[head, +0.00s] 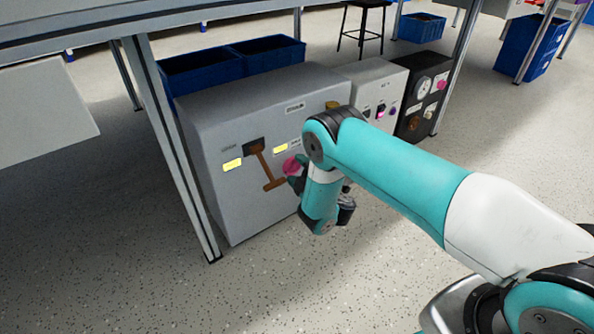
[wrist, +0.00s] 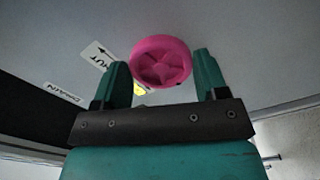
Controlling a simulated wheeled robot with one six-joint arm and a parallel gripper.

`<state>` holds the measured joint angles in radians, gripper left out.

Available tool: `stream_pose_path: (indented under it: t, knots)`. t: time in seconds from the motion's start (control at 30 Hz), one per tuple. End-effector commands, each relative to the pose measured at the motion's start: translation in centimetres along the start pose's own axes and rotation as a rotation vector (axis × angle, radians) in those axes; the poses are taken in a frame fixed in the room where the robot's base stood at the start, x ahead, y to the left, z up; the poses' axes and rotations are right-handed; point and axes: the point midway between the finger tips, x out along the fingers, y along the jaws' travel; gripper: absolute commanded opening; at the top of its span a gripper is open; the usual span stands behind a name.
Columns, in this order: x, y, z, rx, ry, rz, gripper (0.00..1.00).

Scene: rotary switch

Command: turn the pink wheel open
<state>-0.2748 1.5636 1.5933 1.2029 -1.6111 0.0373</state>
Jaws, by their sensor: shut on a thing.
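The pink wheel (head: 292,165) is a small round knob on the front of the large grey cabinet (head: 215,195). In the wrist view the pink wheel (wrist: 162,62) shows its hollow, spoked face between my two green fingers. My gripper (wrist: 161,72) is shut on the wheel, with one finger at each side of its rim. In the head view my gripper (head: 297,177) is partly hidden by my wrist.
A brown lever (head: 264,165) and yellow labels (head: 232,165) are left of the wheel. A smaller grey box (head: 368,78) and a black panel with dials (head: 424,90) stand to the right. A table leg (head: 172,140) stands before the cabinet's left side. The front floor is clear.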

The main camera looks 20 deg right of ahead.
Motion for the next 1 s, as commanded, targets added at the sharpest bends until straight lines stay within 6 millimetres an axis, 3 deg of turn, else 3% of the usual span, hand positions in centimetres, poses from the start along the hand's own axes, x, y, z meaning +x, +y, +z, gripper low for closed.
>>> stream_pose_path:
  t: [0.53,0.57,0.67,1.0]
  knots:
    - [0.12,-0.08,-0.54,-0.026,0.015,-0.001,0.43]
    - [0.12,-0.08,-0.53,-0.026,0.015,-0.001,0.69]
    - [0.09,-0.05,-0.40,-0.025,0.012,0.000,0.92]
    - [-0.10,0.18,-0.02,-0.026,0.002,0.000,0.92]
